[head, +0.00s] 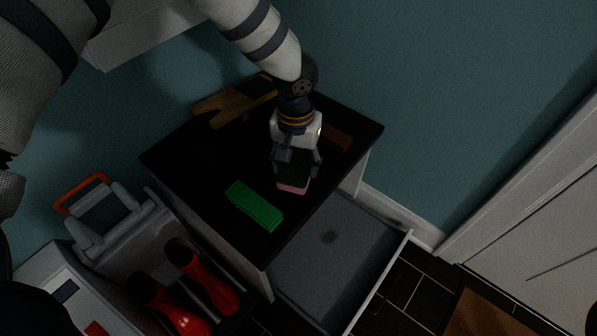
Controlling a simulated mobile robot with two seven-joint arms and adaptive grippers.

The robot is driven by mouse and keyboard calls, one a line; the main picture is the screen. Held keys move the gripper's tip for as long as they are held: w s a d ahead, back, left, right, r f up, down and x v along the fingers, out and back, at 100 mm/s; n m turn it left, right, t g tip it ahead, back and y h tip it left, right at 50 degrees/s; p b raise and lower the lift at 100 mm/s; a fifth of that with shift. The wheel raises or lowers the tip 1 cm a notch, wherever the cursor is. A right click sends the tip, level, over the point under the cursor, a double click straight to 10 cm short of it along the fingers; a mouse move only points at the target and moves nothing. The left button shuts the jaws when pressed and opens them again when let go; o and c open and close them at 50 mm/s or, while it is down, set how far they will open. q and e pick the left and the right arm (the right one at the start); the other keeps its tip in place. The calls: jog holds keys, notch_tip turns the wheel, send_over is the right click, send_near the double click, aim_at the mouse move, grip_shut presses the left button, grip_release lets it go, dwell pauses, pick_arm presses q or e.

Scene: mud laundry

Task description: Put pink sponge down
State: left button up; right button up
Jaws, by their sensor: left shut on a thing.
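The pink sponge (292,189) shows as a thin pink strip below a dark upper face, near the front right edge of the black cabinet top (207,160). My left gripper (296,165) points down over the cabinet top and is shut on the sponge, its fingers at the sponge's sides. I cannot tell whether the sponge touches the top or is just above it. My right gripper is not in view.
A green block (254,206) lies left of the sponge. A brown wooden object (228,107) lies at the back, and a reddish-brown block (337,137) at the right. An open grey drawer (325,255) sticks out below. Red boots (183,316) stand lower left.

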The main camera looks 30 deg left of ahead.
aim_at(298, 171)
pick_arm(q)
jog(key=shift+w+a+f, duration=0.15)
jog(key=shift+w+f, duration=0.2)
jog(key=shift+f, duration=0.15)
jog(key=shift+w+a+f, duration=0.15)
jog(key=shift+w+f, duration=0.15)
jog(key=shift+f, duration=0.15)
jog(key=f+b, duration=0.1)
jog(key=f, duration=0.2)
jog(key=shift+w+f, duration=0.2)
jog(key=shift+r, duration=0.15)
jog(key=o, duration=1.2)
jog(key=shift+o, duration=0.2)
notch_tip(298, 171, up, 12)
jog(key=shift+s+p, duration=0.1)
jog(key=shift+p, duration=1.1)
